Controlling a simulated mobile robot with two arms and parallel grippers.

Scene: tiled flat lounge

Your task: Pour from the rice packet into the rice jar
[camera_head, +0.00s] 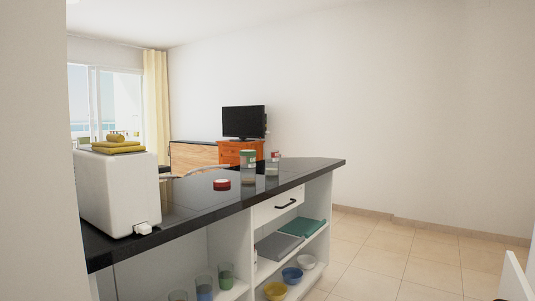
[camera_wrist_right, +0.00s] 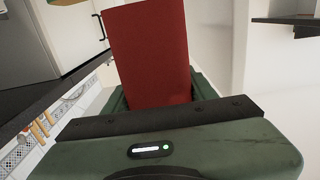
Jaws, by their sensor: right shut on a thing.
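My right gripper (camera_wrist_right: 158,92) is shut on a plain red packet (camera_wrist_right: 150,50) in the right wrist view; it stands out beyond the dark green gripper body. Its lower end is hidden by the gripper. In the head view, a clear jar with a green upper part (camera_head: 248,158) and a jar with a red and white top (camera_head: 274,158) stand side by side on the black counter (camera_head: 195,203). A flat round red thing (camera_head: 222,184), perhaps a lid, lies in front of them. I cannot read any labels or tell which jar is for rice. My left gripper is not in view.
A white appliance (camera_head: 118,190) with yellow things on top stands at the counter's left end. The tiled floor (camera_head: 400,262) to the right is clear. The counter's right end is bare.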

